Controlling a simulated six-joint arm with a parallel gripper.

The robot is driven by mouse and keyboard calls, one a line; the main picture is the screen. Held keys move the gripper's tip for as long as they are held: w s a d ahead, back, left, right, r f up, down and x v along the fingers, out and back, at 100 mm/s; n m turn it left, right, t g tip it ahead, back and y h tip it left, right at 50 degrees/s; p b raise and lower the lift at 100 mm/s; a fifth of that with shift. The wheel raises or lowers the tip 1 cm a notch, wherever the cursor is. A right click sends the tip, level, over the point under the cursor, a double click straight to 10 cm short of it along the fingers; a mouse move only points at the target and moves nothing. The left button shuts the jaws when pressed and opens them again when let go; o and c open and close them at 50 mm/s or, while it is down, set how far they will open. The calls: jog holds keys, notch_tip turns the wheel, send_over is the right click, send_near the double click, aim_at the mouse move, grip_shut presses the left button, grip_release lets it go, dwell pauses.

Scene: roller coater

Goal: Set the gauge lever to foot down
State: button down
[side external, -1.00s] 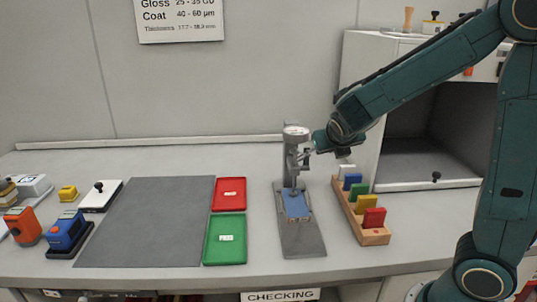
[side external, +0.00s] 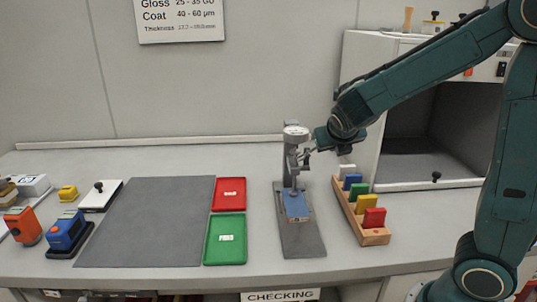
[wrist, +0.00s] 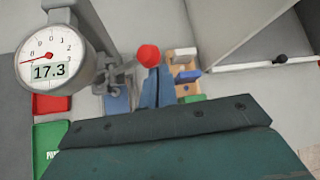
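The thickness gauge (side external: 296,134) stands on a grey base plate (side external: 302,240). Its stem comes down over a blue panel (side external: 296,204); whether the foot touches the panel is too small to tell. In the wrist view the gauge dial (wrist: 48,58) reads 17.3. The lever's red ball knob (wrist: 148,55) stands right of the dial, at the tips of my gripper's blue-grey fingers (wrist: 152,80). The knob covers the fingertips, so I cannot tell whether they grip it. In the side view my gripper (side external: 310,152) is beside the gauge's right side.
A wooden rack (side external: 374,236) with several coloured blocks stands close right of the gauge. A red tray (side external: 229,183) and a green tray (side external: 225,254) lie to the left, beside a grey mat (side external: 150,225). An open cabinet (side external: 405,175) is behind on the right.

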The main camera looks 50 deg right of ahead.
jog(key=shift+w+d+r, duration=0.1)
jog(key=shift+w+r, duration=0.15)
jog(key=shift+r, duration=0.55)
jog(key=shift+s+f, duration=1.75)
jog(key=s+a+r, duration=0.2)
jog(key=a+r, duration=0.2)
jog(key=a, duration=0.4)
jog(key=shift+r, duration=0.2)
jog(key=shift+s, duration=0.1)
